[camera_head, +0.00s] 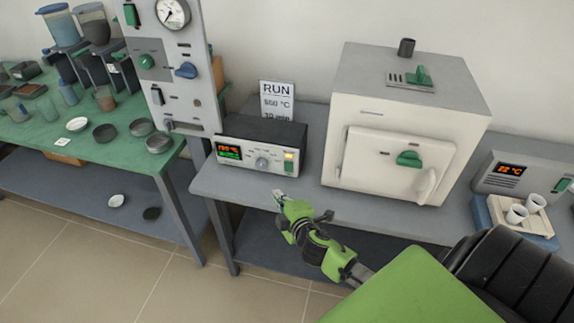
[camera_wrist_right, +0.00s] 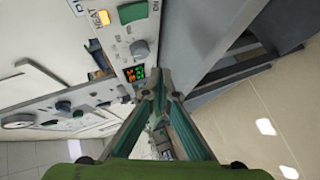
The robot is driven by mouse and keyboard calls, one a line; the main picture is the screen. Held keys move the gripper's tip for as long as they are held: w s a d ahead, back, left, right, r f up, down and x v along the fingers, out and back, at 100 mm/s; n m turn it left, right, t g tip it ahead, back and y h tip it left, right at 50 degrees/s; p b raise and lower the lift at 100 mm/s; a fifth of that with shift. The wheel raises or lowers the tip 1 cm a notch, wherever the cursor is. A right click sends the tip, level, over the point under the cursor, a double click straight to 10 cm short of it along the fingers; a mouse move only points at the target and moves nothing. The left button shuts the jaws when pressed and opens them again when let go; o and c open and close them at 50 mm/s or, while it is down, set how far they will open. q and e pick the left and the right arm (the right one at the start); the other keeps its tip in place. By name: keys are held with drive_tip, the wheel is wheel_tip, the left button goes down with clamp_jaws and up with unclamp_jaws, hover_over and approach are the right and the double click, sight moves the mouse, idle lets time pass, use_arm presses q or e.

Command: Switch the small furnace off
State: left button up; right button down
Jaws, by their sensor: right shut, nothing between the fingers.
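The white furnace (camera_head: 400,130) stands on the grey bench, its door shut, with a green handle (camera_head: 409,159) on the door. Left of it is a control box (camera_head: 258,148) with a lit display, a grey knob (camera_head: 262,163), a lit yellow lamp and a green switch (camera_head: 288,168). In the right wrist view the green switch (camera_wrist_right: 133,12), the knob (camera_wrist_right: 139,48) and an orange lamp (camera_wrist_right: 98,17) marked HEAT show near the top. My right gripper (camera_head: 279,194) is shut and empty, in front of and below the box, apart from the switch. My left gripper is out of view.
A sign reading RUN (camera_head: 277,98) stands behind the box. A gauge panel (camera_head: 175,70) rises at its left. At right, another unit with an orange display (camera_head: 511,169) stands by a tray of white cups (camera_head: 526,228). The bench front edge lies close to my right gripper.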

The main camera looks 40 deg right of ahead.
drive_tip(key=shift+w+d+r, duration=0.15)
drive_tip(key=shift+w+d, duration=0.8)
drive_tip(key=shift+d, duration=0.15)
drive_tip(key=shift+w+d+r, duration=0.2)
drive_tip(key=shift+w+d, duration=0.75)
drive_tip(key=shift+d, duration=0.15)
drive_tip(key=shift+w+d+r, duration=0.15)
drive_tip(key=shift+w+d, duration=0.8)
drive_tip(key=shift+d, duration=0.15)
drive_tip(key=shift+w+d, duration=0.3)
drive_tip(key=shift+d, duration=0.05)
drive_tip(key=shift+w+d+r, duration=0.1)
drive_tip(key=shift+w+d, duration=0.1)
drive_tip(key=shift+s+a+p, duration=0.3)
drive_tip(key=shift+s+a, duration=0.25)
drive_tip(key=shift+a, duration=0.05)
drive_tip(key=shift+s+a+f, duration=0.2)
drive_tip(key=shift+s+a, duration=0.6)
drive_tip(key=shift+a, duration=0.15)
drive_tip(key=shift+s+a+f, duration=0.15)
drive_tip(key=shift+s+a, duration=0.65)
drive_tip(key=shift+a, duration=0.1)
